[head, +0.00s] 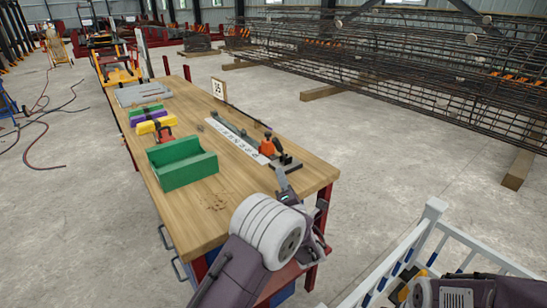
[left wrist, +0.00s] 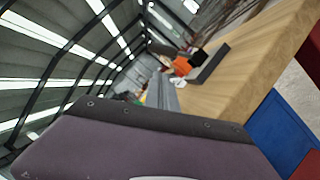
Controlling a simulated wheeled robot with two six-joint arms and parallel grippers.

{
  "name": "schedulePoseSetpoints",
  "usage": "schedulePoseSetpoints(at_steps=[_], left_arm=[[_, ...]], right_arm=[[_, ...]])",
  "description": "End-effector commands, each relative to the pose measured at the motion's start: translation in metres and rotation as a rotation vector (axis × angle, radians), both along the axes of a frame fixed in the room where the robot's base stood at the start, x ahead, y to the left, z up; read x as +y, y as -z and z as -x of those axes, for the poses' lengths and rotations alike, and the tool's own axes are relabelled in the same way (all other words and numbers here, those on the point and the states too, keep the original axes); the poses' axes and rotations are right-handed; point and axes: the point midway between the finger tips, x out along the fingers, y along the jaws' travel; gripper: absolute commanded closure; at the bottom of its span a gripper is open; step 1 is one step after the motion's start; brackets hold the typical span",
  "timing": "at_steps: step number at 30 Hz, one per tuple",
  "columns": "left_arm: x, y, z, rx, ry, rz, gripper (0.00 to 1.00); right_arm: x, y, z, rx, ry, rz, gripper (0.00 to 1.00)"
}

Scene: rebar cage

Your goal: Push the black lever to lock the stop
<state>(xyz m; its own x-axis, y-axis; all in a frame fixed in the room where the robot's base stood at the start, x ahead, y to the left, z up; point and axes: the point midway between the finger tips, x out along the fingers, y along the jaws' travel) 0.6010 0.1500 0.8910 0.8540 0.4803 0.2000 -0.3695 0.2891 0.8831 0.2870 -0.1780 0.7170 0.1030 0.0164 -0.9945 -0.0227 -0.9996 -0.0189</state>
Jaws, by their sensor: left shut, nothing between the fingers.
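The stop is an orange block (head: 266,146) at the near end of a grey rail (head: 232,130) on the wooden workbench. A small black part, apparently the lever (head: 278,145), stands at its right side; its exact angle is too small to tell. In the left wrist view the orange block (left wrist: 182,66) shows with a black piece (left wrist: 198,57) beside it. My left gripper (head: 282,178) is shut and empty, just in front of the stop, with a visible gap to it. My right arm shows at the bottom right; I cannot make out its fingers.
A sign marked 15 (head: 219,89) stands at the back. A white railing (head: 433,210) is at the right.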

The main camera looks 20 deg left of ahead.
Motion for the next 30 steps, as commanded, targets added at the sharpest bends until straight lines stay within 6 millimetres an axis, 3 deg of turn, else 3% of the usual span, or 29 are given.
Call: schedulePoseSetpoints(at_steps=[5, 18, 30], left_arm=[[0.008, -0.002, -0.013, -0.002, -0.003, 0.002, 1.0], [0.045, -0.018, -0.078, -0.001, -0.002, 0.001, 1.0], [0.049, -0.02, -0.085, 0.0, -0.001, 0.0, 1.0]], right_arm=[[0.0, 0.003, 0.0, 0.0, 0.0, 0.0, 1.0], [0.0, 0.011, 0.0, 0.0, 0.0, 0.0, 1.0], [0.0, 0.011, 0.0, 0.0, 0.0, 0.0, 1.0]])
